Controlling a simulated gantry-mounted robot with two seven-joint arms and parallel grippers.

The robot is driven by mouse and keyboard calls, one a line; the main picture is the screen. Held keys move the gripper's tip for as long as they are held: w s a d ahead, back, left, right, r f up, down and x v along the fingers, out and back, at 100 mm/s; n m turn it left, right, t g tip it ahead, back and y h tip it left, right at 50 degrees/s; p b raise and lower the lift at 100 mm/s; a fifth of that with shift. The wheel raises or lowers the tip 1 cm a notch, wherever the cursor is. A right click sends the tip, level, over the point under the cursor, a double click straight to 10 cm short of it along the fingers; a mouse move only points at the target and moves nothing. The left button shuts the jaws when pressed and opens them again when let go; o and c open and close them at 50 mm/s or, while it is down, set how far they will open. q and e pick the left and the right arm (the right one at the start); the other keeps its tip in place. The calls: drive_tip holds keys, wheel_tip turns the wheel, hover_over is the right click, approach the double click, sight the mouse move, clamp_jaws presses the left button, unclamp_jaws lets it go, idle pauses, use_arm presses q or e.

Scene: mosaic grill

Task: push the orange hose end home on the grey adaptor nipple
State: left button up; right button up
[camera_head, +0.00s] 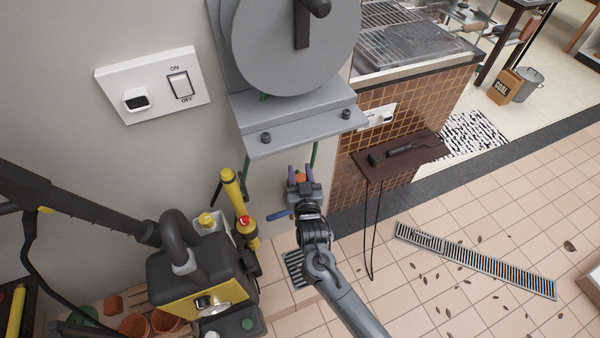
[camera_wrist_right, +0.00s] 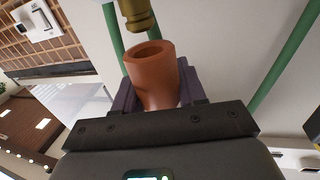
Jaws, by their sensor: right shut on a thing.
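My right gripper (camera_head: 300,172) is below the grey bracket, its purple-grey fingers pointing up toward the wall. It is shut on the orange hose end (camera_head: 300,178). In the right wrist view the hose end (camera_wrist_right: 152,75) is an orange sleeve with its open round mouth facing a brass-coloured fitting (camera_wrist_right: 137,14). The fitting is cut off by the top edge. A small gap seems to show between mouth and fitting, and they look slightly out of line. I see no clearly grey nipple. The left gripper is not in view.
A grey hose reel (camera_head: 290,70) on a bracket (camera_head: 295,118) stands above the gripper. Green hose (camera_wrist_right: 293,48) runs at both sides. A yellow-and-black machine (camera_head: 200,280) stands at lower left. A brown shelf (camera_head: 420,152) is at right. Open tiled floor lies lower right.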

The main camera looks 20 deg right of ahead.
sight(300, 180)
drive_tip(key=shift+f, duration=0.2)
idle(0.7)
drive_tip(key=shift+f+b, duration=0.55)
drive_tip(key=shift+f, duration=0.7)
drive_tip(key=o, duration=1.2)
